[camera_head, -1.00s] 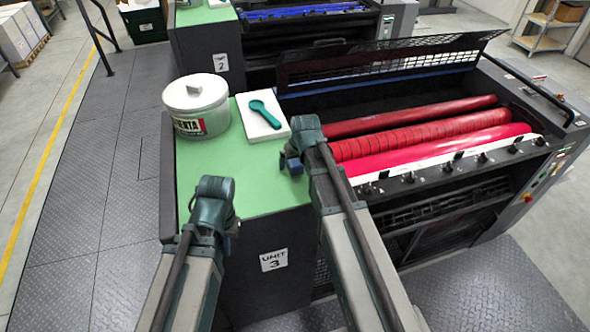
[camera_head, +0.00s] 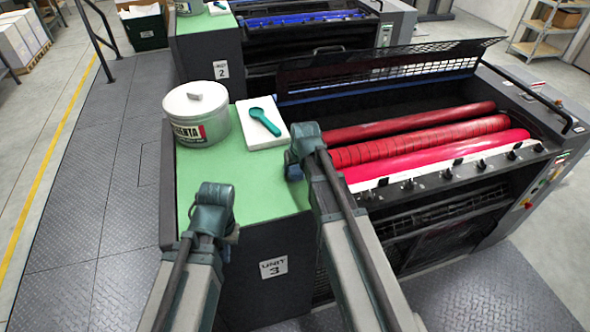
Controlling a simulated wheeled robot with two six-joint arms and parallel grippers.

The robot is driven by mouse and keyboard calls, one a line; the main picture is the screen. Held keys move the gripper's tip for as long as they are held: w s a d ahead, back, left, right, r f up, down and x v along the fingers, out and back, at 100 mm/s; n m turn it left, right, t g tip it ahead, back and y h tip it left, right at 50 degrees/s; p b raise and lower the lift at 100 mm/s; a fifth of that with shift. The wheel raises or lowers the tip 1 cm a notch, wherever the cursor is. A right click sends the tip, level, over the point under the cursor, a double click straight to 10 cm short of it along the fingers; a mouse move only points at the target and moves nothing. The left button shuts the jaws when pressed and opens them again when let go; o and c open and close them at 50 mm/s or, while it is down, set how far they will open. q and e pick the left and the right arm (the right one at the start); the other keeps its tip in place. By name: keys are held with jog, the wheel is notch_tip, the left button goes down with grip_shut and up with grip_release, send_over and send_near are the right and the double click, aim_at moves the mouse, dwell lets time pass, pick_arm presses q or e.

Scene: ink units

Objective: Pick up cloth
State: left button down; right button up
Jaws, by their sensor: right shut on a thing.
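I cannot make out a cloth for certain. A white square pad (camera_head: 253,135) lies on the green top of unit 3, with a teal spoon-shaped tool (camera_head: 265,122) on it. My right gripper (camera_head: 294,170) is at the right edge of the green top, just right of the pad. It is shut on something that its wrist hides. My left gripper (camera_head: 230,232) is over the front left part of the green top. Its fingers are mostly hidden behind its own wrist, so its opening does not show.
A round pale ink tub (camera_head: 198,125) stands left of the pad. The green top (camera_head: 262,185) is bare in front of both. Red rollers (camera_head: 430,142) lie open to the right under a raised mesh guard (camera_head: 385,62). A tread-plate floor (camera_head: 85,200) runs along the left.

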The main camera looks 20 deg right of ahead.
aim_at(296, 168)
jog(key=shift+r+p, duration=0.6)
jog(key=shift+r, duration=0.1)
notch_tip(296, 168, up, 3)
jog(key=p, duration=0.2)
jog(key=shift+s+d+f+p, duration=0.15)
jog(key=shift+f+p, duration=0.05)
jog(key=shift+p, duration=0.15)
jog(key=s+d, duration=1)
jog(key=d, duration=0.1)
jog(key=shift+s+d+r+p, duration=0.2)
jog(key=shift+s+r+p, duration=0.1)
jog(key=shift+r+p, duration=0.1)
